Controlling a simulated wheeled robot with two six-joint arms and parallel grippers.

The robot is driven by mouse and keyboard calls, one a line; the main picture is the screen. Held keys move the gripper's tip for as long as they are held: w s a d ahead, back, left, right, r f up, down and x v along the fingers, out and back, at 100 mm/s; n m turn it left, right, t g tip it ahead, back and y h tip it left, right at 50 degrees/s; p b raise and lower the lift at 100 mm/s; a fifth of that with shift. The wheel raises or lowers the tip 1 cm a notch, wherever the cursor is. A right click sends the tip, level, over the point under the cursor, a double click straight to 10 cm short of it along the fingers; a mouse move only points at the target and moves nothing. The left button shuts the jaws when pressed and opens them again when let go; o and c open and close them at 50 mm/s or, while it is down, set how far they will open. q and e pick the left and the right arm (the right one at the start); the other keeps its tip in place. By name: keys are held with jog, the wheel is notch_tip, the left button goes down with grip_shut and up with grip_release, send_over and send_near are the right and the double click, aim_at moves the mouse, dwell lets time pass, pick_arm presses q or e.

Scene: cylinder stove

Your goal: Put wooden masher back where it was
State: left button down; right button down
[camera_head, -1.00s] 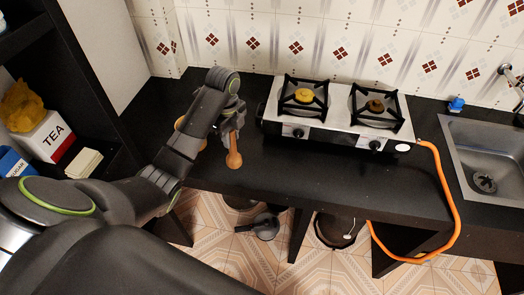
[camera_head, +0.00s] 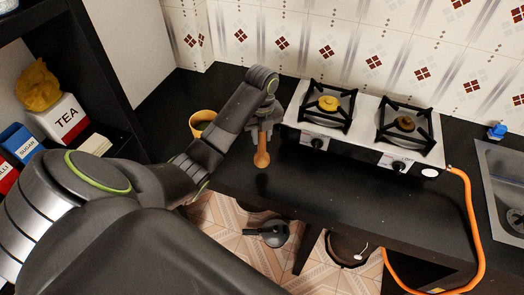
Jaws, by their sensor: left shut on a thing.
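The wooden masher (camera_head: 262,155) is brown, with a rounded end pointing down. My left gripper (camera_head: 264,132) is shut on it and holds it above the black counter (camera_head: 330,192), to the left of the stove. The fingers hide the masher's upper part. A yellow container (camera_head: 201,122) stands on the counter to the left of my gripper, partly behind my left arm. My right gripper is not in view.
A two-burner gas stove (camera_head: 314,143) stands to the right, with an orange hose (camera_head: 473,225) from its right side. A sink (camera_head: 497,175) is at the far right. A shelf with a tea box (camera_head: 66,120) is at left. The front counter is clear.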

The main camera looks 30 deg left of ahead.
aim_at(262, 145)
pick_arm(q)
jog(key=shift+f, duration=0.7)
jog(key=shift+f+b, duration=0.55)
jog(key=shift+b, duration=0.3)
jog(key=shift+f, duration=0.4)
jog(key=shift+f+p, duration=0.3)
jog(key=shift+f, duration=0.45)
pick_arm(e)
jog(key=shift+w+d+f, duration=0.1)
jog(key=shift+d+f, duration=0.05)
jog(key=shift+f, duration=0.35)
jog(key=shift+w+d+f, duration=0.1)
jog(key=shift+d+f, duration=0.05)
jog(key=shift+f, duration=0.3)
pick_arm(q)
jog(key=c, duration=1.1)
grip_release()
jog(key=shift+f, duration=0.15)
jog(key=shift+c, duration=0.2)
